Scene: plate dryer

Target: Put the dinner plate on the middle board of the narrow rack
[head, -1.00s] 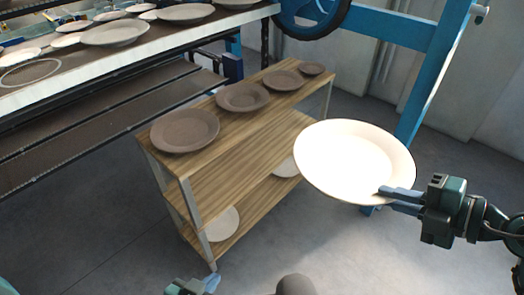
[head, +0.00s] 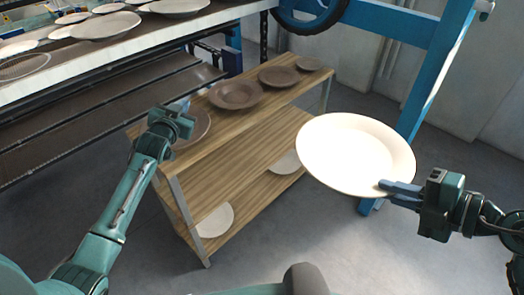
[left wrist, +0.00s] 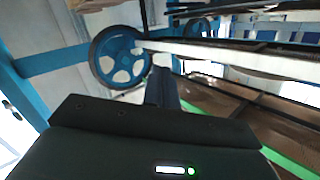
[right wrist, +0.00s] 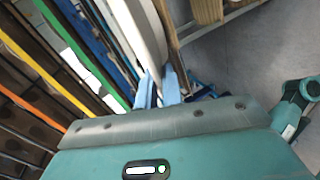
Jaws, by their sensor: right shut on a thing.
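The white dinner plate (head: 350,152) is held in the air right of the narrow rack, tilted toward the head camera. My right gripper (head: 392,187) is shut on its near right rim; the plate shows edge-on between the fingers in the right wrist view (right wrist: 146,35). The narrow wooden rack has a top board (head: 215,130) and a middle board (head: 235,172), whose visible part is bare. My left gripper (head: 183,105) is over the left end of the top board, in front of a brown plate (head: 198,130). Its fingers look together and empty in the left wrist view (left wrist: 163,88).
Brown plates (head: 235,95) line the top board. White plates (head: 215,220) lie on the lowest board, partly hidden. A large dryer shelf with plates (head: 105,27) stands at left. A blue frame (head: 430,85) and wheel stand behind. Floor in front of the rack is clear.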

